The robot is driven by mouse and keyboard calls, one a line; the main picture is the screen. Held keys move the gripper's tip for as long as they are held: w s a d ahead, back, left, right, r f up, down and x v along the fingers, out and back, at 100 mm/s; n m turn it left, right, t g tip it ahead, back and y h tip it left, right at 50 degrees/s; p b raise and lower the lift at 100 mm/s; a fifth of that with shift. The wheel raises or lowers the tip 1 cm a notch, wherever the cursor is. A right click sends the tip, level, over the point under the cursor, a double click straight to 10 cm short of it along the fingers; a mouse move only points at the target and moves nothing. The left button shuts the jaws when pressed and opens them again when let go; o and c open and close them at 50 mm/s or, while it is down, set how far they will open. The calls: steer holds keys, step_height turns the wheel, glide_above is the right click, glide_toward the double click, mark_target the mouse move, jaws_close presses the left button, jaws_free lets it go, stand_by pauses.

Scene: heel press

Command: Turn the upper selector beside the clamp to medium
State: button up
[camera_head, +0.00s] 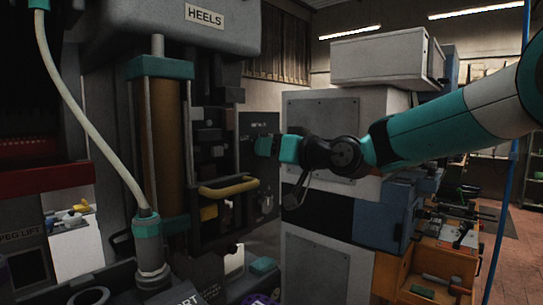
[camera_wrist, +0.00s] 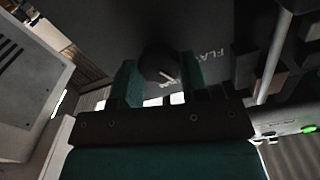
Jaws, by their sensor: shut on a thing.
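The upper selector is a round dark knob (camera_wrist: 157,62) with a white pointer mark, seen in the wrist view. Its pointer slants to the lower right there. My gripper (camera_wrist: 161,78) has one teal finger on each side of the knob and is shut on it. Lettering starting "FLA" shows on the dark panel (camera_wrist: 215,25) to the right; other lettering is partly hidden by the fingers. In the head view my gripper (camera_head: 268,146) is at the dark panel (camera_head: 258,128) right of the clamp, and it hides the knob.
The press with its HEELS sign (camera_head: 205,15) and a yellow handle (camera_head: 228,187) stands left of my gripper. A grey cabinet (camera_head: 320,110) is close behind my wrist. A pale hose (camera_head: 85,115) hangs at the left. Open floor (camera_head: 520,235) shows at far right.

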steer(key=shift+d+m+b, duration=0.1)
steer(key=shift+m+b, duration=0.35)
steer(key=shift+m, duration=1.85)
steer(key=shift+w, duration=0.1)
steer(key=o, duration=0.9)
steer(key=b+v, duration=0.7)
steer(key=v, duration=1)
steer(key=shift+d+r, duration=0.1)
steer(key=shift+d, duration=0.1)
